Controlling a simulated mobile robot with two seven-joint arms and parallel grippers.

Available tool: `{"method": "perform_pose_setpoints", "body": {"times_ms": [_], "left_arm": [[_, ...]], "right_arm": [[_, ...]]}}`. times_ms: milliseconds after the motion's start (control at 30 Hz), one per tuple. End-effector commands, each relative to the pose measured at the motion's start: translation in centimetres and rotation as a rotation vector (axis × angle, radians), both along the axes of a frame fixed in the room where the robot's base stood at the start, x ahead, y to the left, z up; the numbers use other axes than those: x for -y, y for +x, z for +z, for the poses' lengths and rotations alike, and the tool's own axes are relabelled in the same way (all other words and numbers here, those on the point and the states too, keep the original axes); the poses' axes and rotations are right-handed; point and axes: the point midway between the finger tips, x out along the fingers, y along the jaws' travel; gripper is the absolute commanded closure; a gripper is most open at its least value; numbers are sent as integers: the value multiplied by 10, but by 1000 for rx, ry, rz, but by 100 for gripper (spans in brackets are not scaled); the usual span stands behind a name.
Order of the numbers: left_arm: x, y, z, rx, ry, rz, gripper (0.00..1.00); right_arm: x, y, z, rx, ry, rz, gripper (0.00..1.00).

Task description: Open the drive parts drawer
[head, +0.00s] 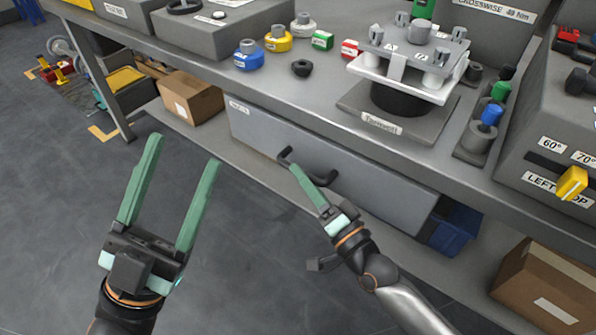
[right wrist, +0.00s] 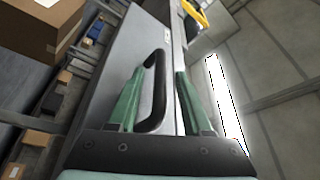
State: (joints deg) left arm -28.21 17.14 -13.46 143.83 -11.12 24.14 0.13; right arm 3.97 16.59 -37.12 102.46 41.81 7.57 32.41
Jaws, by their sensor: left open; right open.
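The grey drawer (head: 255,130) sits under the bench top, with a small label at its upper left that is too small to read. Its black bar handle (head: 284,153) is on the front and also shows in the right wrist view (right wrist: 158,95). My right gripper (head: 302,174) is open at the handle. In the right wrist view the handle lies between its two green fingers (right wrist: 157,85), with a gap visible on the right side; contact on the left is unclear. My left gripper (head: 185,150) is open and empty over the floor, left of the drawer.
The bench top (head: 300,90) carries coloured weights and a fixture on a plate (head: 365,125). On the lower shelf are a cardboard box (head: 190,98) at left and a blue bin (head: 452,228) at right. Another box (head: 545,290) is at lower right. Floor in front is clear.

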Motion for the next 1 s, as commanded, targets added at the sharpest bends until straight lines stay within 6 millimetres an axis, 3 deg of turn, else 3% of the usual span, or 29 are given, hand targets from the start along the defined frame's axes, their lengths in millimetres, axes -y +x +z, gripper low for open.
{"method": "perform_pose_setpoints", "body": {"times_ms": [200, 533, 1000], "left_arm": [[0, 0, -5, -4, -5, -4, 36], [0, 0, -5, -5, -6, -5, 36], [1, 0, -5, -6, -3, -5, 36]], "right_arm": [[-12, 17, 4, 1, 0, -1, 50], [-14, 20, 5, 0, -2, -1, 50], [-14, 19, 5, 0, -2, -1, 100]]}}
